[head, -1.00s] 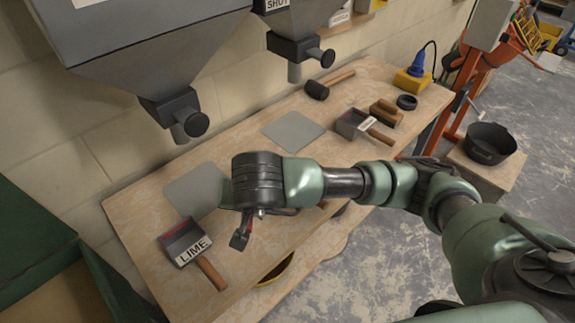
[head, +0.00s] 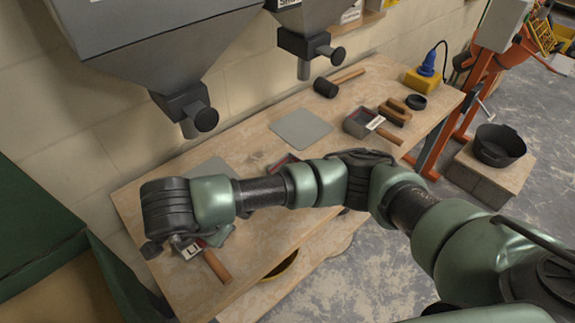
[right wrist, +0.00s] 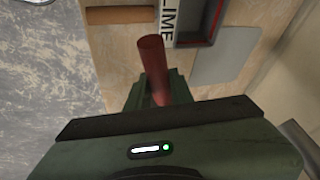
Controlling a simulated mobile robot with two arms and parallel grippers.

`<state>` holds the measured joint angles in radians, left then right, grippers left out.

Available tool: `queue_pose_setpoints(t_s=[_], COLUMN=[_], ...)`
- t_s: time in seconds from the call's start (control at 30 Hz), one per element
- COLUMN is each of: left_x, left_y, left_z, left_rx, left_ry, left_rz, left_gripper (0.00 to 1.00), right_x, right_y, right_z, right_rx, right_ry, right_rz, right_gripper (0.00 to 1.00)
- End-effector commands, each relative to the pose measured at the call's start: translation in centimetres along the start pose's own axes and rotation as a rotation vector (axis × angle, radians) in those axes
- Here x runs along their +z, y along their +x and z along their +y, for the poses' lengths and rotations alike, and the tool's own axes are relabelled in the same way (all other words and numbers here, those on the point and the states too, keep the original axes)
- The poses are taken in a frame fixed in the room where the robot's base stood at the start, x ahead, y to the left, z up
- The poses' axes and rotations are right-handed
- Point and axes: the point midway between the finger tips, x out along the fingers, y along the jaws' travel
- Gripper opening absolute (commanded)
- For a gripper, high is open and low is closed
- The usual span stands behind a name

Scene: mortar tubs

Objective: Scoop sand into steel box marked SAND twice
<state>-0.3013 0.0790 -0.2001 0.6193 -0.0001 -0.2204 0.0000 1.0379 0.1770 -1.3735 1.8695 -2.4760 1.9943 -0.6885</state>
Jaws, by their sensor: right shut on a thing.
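My right gripper (right wrist: 158,98) is shut on a dark red handle (right wrist: 152,58), which sticks out past the fingers. The rest of the held tool is hidden. In the head view my right arm reaches left across the bench and its wrist covers most of the steel box marked LIME (right wrist: 188,38), whose wooden handle (head: 217,266) shows below. A second steel box (head: 283,163) is mostly hidden behind the arm. A third steel box (head: 358,121) stands farther right, its label unreadable. I cannot make out the SAND mark. My left gripper is out of view.
Grey hoppers with outlets (head: 196,115) hang over the wooden bench (head: 250,145). A grey plate (head: 301,128), a mallet (head: 327,87) and brushes (head: 395,112) lie on it. A black tub (head: 498,146) stands at right. A green container (head: 40,225) with a tan interior is at left.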

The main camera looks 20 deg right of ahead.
Motion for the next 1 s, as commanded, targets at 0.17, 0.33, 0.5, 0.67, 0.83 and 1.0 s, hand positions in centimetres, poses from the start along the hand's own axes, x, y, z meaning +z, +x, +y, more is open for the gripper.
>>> queue_pose_setpoints(t_s=[0.17, 0.33, 0.5, 0.67, 0.83, 1.0], left_x=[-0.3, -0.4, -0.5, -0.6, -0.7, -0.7], left_y=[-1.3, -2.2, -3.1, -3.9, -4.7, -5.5], left_z=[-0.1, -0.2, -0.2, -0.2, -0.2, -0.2], left_rx=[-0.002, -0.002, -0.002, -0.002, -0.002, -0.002], left_ry=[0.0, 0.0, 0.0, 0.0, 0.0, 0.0], left_rz=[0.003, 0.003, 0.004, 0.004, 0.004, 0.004], left_gripper=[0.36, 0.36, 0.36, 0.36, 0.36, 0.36], right_x=[-1.2, -2.0, -3.0, -3.8, -4.8, -5.8], right_y=[-0.7, -1.1, -1.5, -1.7, -2.0, -2.3], right_z=[-0.2, -0.4, -0.5, -0.6, -0.7, -0.9], right_rx=[0.004, 0.007, 0.01, 0.015, 0.019, 0.022], right_ry=[0.011, 0.019, 0.027, 0.034, 0.042, 0.049], right_rz=[-0.043, -0.082, -0.123, -0.161, -0.202, -0.243], right_gripper=[0.0, 0.0, 0.0, 0.0, 0.0, 0.0])
